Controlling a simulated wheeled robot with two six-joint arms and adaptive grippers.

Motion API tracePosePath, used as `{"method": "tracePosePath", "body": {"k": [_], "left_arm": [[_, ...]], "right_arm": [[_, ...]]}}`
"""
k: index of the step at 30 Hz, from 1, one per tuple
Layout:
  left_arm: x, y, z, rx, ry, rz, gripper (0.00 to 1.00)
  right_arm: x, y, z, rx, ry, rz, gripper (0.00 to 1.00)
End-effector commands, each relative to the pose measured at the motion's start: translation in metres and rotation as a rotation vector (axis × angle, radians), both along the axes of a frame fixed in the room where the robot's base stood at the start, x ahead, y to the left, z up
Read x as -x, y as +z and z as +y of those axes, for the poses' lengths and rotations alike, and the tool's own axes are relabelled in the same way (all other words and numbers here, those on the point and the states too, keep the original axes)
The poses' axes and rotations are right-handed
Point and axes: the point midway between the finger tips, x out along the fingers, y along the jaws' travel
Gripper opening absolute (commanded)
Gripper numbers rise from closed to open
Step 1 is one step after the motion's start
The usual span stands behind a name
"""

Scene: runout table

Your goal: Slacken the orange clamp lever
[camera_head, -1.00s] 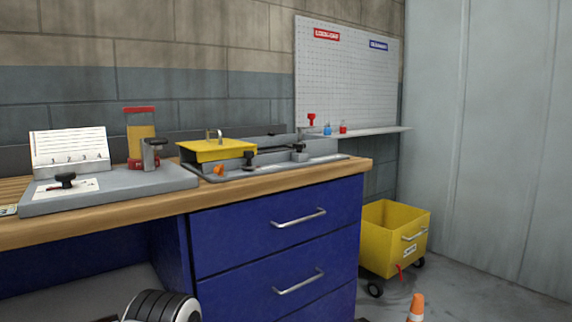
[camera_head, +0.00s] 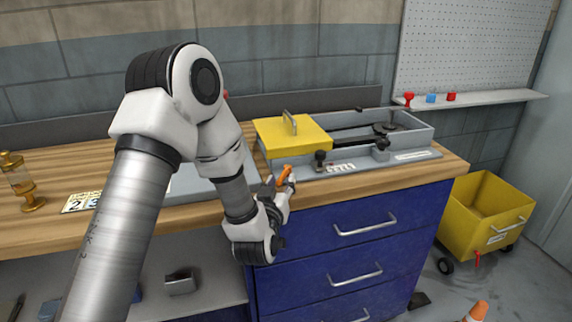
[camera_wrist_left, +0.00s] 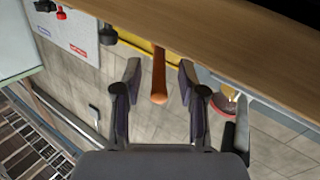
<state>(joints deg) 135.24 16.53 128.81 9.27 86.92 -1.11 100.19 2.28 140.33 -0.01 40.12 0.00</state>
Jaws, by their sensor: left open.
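The orange clamp lever (camera_head: 284,176) stands at the front edge of the grey fixture (camera_head: 345,163), near its left front corner. My left gripper (camera_head: 280,188) is at the lever, at the bench's front edge. In the left wrist view the lever (camera_wrist_left: 159,82) lies between the two spread fingers of my left gripper (camera_wrist_left: 160,72), with a gap visible on each side. The gripper is open and holds nothing. The lever's base is hidden in the wrist view. My right gripper is not in view.
A yellow cover (camera_head: 290,138) with a handle sits on the fixture, right behind the lever. A black knob (camera_head: 320,158) stands to the lever's right. My left arm hides much of the grey board (camera_head: 205,188). Blue drawers (camera_head: 345,240) lie below the wooden bench edge.

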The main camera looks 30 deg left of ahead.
Motion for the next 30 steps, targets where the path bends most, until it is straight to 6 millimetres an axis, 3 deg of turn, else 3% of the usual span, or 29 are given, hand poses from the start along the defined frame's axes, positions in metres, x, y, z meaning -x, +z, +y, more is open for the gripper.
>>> {"method": "tracePosePath", "body": {"k": [6, 15, 16, 19, 30], "left_arm": [[-0.035, 0.001, 0.013, -0.002, 0.000, 0.001, 0.41], [-0.042, -0.001, 0.016, -0.001, -0.002, 0.003, 0.41], [-0.042, -0.001, 0.016, -0.001, -0.002, 0.003, 0.34], [-0.042, -0.001, 0.016, -0.001, -0.002, 0.003, 0.00], [-0.045, -0.001, 0.016, -0.001, 0.007, 0.002, 0.00]], "right_arm": [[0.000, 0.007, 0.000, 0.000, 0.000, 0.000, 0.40], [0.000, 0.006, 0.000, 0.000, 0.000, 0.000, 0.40], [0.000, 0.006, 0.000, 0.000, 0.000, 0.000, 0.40], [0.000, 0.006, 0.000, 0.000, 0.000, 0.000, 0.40], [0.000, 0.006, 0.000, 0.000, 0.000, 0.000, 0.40]]}}
